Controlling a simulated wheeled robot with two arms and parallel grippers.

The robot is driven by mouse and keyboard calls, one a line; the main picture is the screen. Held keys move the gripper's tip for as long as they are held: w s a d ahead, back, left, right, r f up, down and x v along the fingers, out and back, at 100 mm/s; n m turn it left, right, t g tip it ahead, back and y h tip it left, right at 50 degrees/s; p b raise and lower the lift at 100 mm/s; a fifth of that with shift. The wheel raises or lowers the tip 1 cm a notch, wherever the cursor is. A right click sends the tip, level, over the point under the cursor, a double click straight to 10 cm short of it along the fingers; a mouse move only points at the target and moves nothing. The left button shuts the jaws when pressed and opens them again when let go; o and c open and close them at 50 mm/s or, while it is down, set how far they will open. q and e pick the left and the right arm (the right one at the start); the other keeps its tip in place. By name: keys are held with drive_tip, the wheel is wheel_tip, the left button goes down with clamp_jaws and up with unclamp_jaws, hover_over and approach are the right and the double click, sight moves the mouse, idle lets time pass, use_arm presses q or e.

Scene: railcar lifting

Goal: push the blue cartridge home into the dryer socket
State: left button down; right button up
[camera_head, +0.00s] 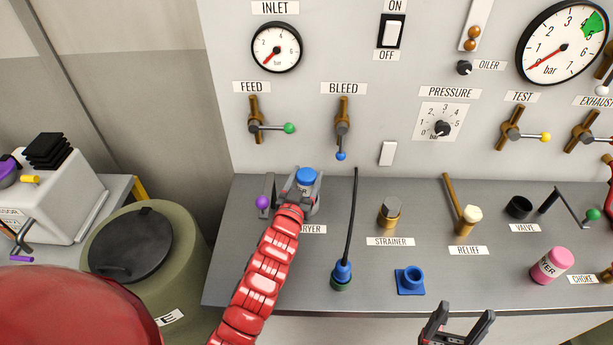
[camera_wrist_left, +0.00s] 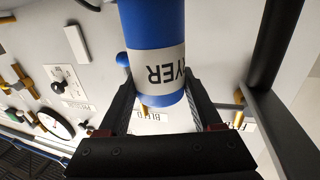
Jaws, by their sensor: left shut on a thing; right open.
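The blue cartridge (camera_head: 306,175) stands upright at the back left of the bench, above the DRYER label (camera_head: 314,229). My left gripper (camera_head: 305,190) is shut around it. In the left wrist view the cartridge (camera_wrist_left: 155,30) sits between the two fingers, with part of its white label readable as "YER". The dryer socket is hidden behind my gripper and arm, so I cannot tell how deep the cartridge sits. My right gripper (camera_head: 457,328) is open and empty at the front edge of the bench.
A lever with a purple knob (camera_head: 262,202) stands close left of the cartridge. A black hose with a blue connector (camera_head: 342,270) rises to its right. A blue square fitting (camera_head: 410,280), the strainer (camera_head: 390,212) and a pink cartridge (camera_head: 550,265) stand further right.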

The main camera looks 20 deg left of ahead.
use_arm(q)
drive_tip(key=shift+f+b, duration=0.85)
drive_tip(key=shift+f, duration=0.3)
drive_tip(key=shift+c, duration=0.4)
unclamp_jaws()
drive_tip(key=shift+o, duration=0.4)
drive_tip(key=shift+s, duration=0.1)
drive_tip(key=shift+s+f, duration=0.15)
drive_tip(key=shift+s, duration=0.25)
drive_tip(key=s, duration=1.6)
drive_tip(key=shift+s+d+r, duration=0.15)
drive_tip(key=shift+s+r, duration=0.05)
drive_tip(key=shift+s, duration=0.1)
